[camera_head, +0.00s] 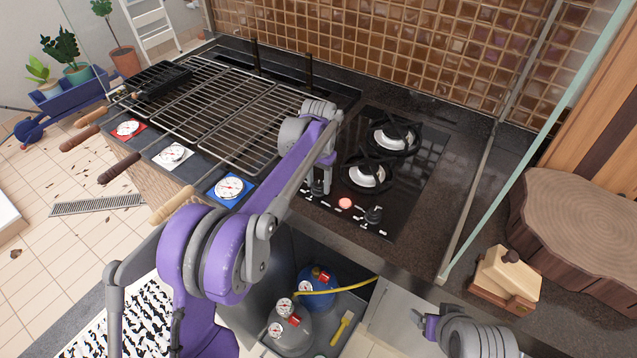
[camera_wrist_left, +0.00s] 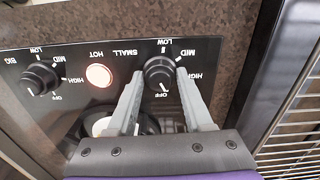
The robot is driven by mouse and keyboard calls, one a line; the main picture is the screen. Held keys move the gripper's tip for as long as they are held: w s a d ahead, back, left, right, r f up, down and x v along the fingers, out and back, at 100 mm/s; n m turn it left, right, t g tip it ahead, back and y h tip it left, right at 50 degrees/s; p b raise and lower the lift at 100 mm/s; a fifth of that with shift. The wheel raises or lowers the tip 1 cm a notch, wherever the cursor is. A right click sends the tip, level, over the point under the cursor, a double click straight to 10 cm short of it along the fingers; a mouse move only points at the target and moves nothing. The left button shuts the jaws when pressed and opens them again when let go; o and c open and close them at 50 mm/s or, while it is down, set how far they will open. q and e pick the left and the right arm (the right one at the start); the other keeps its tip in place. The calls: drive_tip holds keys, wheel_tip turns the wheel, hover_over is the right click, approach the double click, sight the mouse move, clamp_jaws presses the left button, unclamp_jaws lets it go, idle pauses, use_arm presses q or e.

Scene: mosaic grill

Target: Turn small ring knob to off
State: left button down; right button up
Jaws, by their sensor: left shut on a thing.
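The small ring knob (camera_wrist_left: 158,72) is a round black knob on the black hob panel (camera_wrist_left: 120,58), beside the SMALL label. In the left wrist view my left gripper (camera_wrist_left: 160,74) has one finger on each side of it and is shut on it. A white mark shows on the knob's lower side, near the OFF label. In the head view my left gripper (camera_head: 318,184) is at the panel's front left, and the arm partly hides the small knob. Part of my right arm and its gripper (camera_head: 428,322) shows at the bottom right; its fingers are unclear.
The big ring knob (camera_wrist_left: 40,77) sits beyond the lit red HOT lamp (camera_wrist_left: 98,75). Two black burners (camera_head: 392,137) stand behind the knobs. A wire grill (camera_head: 215,110) lies to the left. Gas bottles (camera_head: 318,285) stand in the open compartment below.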

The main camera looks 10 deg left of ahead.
sight(319, 184)
use_arm(q)
drive_tip(key=m, duration=0.5)
idle(0.6)
drive_tip(key=shift+c, duration=1.5)
unclamp_jaws()
drive_tip(key=shift+r, duration=0.1)
wheel_tip(319, 184, up, 11)
